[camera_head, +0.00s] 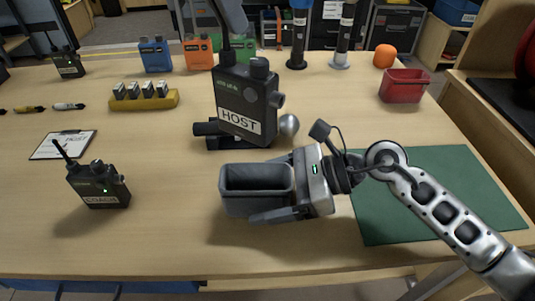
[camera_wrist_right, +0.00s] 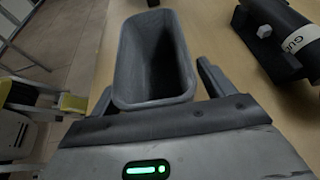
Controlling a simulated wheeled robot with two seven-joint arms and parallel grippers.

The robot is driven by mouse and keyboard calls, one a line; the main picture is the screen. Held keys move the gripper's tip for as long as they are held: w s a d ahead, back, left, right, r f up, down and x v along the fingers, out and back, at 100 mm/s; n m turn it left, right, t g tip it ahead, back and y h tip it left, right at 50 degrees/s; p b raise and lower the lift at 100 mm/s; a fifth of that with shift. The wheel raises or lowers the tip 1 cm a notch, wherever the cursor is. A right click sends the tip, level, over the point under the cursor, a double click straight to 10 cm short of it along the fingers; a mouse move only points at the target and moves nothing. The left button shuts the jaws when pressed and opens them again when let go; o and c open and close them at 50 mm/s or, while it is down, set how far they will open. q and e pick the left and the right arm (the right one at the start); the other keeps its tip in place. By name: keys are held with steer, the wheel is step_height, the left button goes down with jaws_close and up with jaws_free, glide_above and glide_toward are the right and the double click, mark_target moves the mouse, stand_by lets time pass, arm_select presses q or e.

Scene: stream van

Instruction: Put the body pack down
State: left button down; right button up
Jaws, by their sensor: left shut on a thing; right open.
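The black body pack labelled HOST (camera_head: 245,105) is upright and slightly tilted at mid table, in front of a dark handheld microphone in a cradle. Its base appears raised off the table. The pack is not in that view.
The microphone (camera_head: 288,125) lies just behind the pack. A COACH pack (camera_head: 100,186) stands front left, near a clipboard (camera_head: 64,145). A yellow battery holder (camera_head: 145,100) is behind. A green mat (camera_head: 435,205) and a red bin (camera_head: 404,86) are at right. The front centre-left table is clear.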

mark_target(227, 64)
steer(key=c, duration=1.1)
arm_select(q)
steer(key=f+n, duration=0.1)
steer(key=f+n+t, duration=0.1)
steer(key=f, duration=0.1)
steer(key=s+f+n+y, duration=0.1)
steer(key=n, duration=0.1)
steer(key=shift+a+f, duration=0.1)
steer(key=shift+f, duration=0.25)
arm_select(e)
steer(key=shift+o, duration=0.2)
arm_select(q)
steer(key=shift+f+n+t+y, duration=0.35)
steer(key=shift+f+n, duration=0.25)
steer(key=shift+n, duration=0.4)
step_height(227, 64, down, 5)
steer(key=shift+a+f, duration=0.15)
steer(key=shift+f, duration=2.35)
